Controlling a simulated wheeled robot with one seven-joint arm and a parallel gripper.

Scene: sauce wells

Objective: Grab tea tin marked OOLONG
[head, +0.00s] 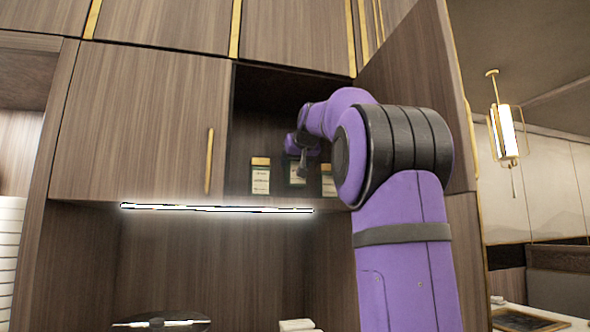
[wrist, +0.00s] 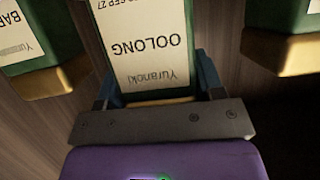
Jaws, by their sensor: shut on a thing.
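The OOLONG tea tin (wrist: 148,50) shows its pale label upside down in the middle of the wrist view. My gripper (wrist: 158,90) is shut on it, with one finger on each side of the tin near its gold lid. In the head view my gripper (head: 302,165) is inside the open cupboard, in front of the middle tin (head: 297,177). That tin's label is too small to read there, and my gripper hides part of it. I cannot tell whether the tin still rests on the shelf.
Another tin (head: 260,176) stands to the left and one (head: 328,180) to the right, partly behind my arm. In the wrist view, neighbouring tins (wrist: 40,45) and (wrist: 285,40) flank the held one closely. The open cupboard door (head: 415,60) is to the right; a closed door (head: 140,120) is left.

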